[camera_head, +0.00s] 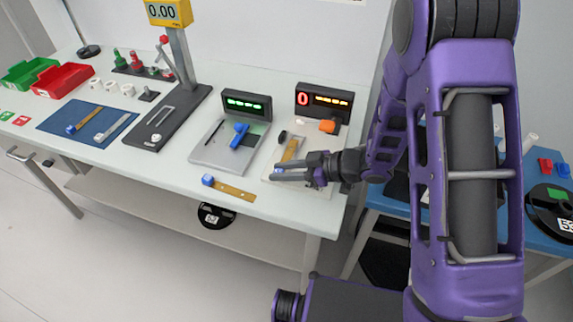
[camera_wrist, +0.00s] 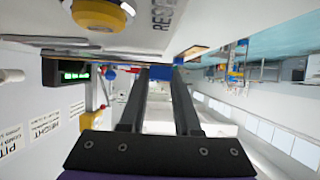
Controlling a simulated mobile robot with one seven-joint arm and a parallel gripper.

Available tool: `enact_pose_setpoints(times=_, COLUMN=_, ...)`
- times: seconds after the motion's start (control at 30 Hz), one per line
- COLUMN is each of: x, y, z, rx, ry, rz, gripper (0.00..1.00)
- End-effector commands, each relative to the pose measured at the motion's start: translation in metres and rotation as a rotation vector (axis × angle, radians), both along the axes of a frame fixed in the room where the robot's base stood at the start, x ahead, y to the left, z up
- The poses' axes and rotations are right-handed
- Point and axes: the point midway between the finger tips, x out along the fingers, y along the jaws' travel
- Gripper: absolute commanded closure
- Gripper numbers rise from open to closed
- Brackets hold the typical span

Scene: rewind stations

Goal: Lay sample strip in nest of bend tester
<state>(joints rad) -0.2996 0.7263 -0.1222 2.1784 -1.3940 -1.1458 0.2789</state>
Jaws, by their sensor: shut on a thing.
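My gripper (camera_head: 276,172) is shut on the blue end block of a tan sample strip (camera_head: 290,150). The strip is over the pale base plate (camera_head: 316,163) of the right-hand station, which appears to be the bend tester. That station has a dark display box (camera_head: 323,102) with a red 0 and orange marks, and an orange knob (camera_head: 327,127). I cannot tell whether the strip touches the nest, which is partly hidden by the strip and gripper.
Left of it stands another station with a green display (camera_head: 246,104) and a blue lever (camera_head: 239,135). A second tan strip with a blue block (camera_head: 208,180) lies near the front edge.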

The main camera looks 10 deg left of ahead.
Motion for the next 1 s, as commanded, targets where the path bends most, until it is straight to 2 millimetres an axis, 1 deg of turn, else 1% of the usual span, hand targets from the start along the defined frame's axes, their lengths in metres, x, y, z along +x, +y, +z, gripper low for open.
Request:
enact_pose_setpoints(times=0.2, x=0.035, y=-0.003, z=0.000, rx=0.001, ry=-0.003, rz=0.000, gripper=1.00)
enact_pose_setpoints(times=0.23, x=0.032, y=-0.002, z=-0.007, rx=0.000, ry=0.003, rz=0.001, gripper=1.00)
enact_pose_setpoints(times=0.3, x=0.031, y=-0.002, z=-0.014, rx=-0.001, ry=0.002, rz=0.001, gripper=1.00)
enact_pose_setpoints(times=0.57, x=0.032, y=-0.002, z=-0.015, rx=0.001, ry=-0.001, rz=0.000, gripper=1.00)
enact_pose_setpoints(times=0.7, x=0.032, y=-0.003, z=-0.019, rx=0.001, ry=-0.001, rz=-0.001, gripper=1.00)
enact_pose_setpoints(times=0.73, x=0.032, y=-0.002, z=-0.019, rx=0.001, ry=-0.001, rz=-0.001, gripper=0.67)
enact_pose_setpoints(times=0.8, x=0.032, y=-0.002, z=-0.018, rx=0.001, ry=-0.001, rz=-0.001, gripper=0.54)
enact_pose_setpoints(times=0.9, x=0.031, y=-0.002, z=-0.018, rx=0.001, ry=-0.001, rz=-0.001, gripper=0.39)
enact_pose_setpoints(times=1.0, x=0.031, y=-0.002, z=-0.018, rx=0.001, ry=-0.001, rz=0.000, gripper=0.39)
